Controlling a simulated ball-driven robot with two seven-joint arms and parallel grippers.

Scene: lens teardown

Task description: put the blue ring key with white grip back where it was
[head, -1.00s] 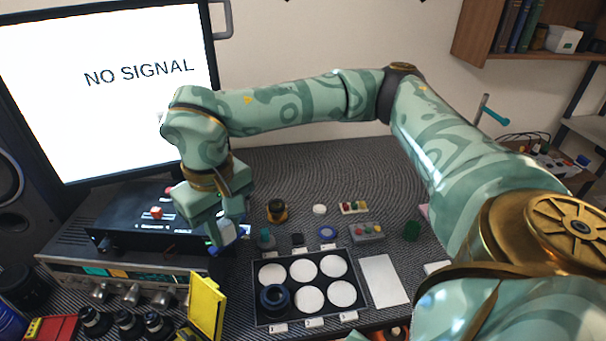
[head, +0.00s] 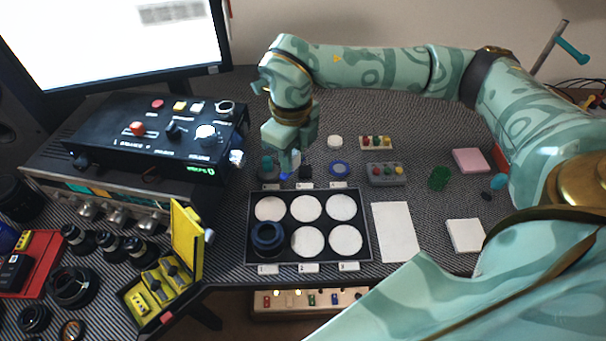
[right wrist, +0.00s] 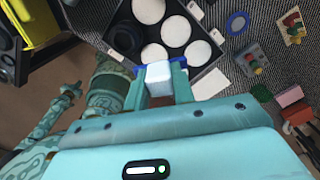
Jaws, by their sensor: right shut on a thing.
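My right gripper (head: 290,158) is shut on the white grip of the blue ring key (right wrist: 158,74). In the head view it is above the mat, just behind the back-left part of the black tray. The key's blue part shows below the fingers in the head view (head: 284,176); the fingers hide much of the key. A separate blue ring (head: 339,168) lies flat on the mat behind the tray. My left gripper is outside the head view; a teal arm end at the left of the right wrist view (right wrist: 70,90) is too small to read.
The black tray (head: 249,215) has white round pads and a dark lens part (head: 267,238) at its front left. A grey button box (head: 386,174) is right; an open yellow case (head: 187,240) is front left.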

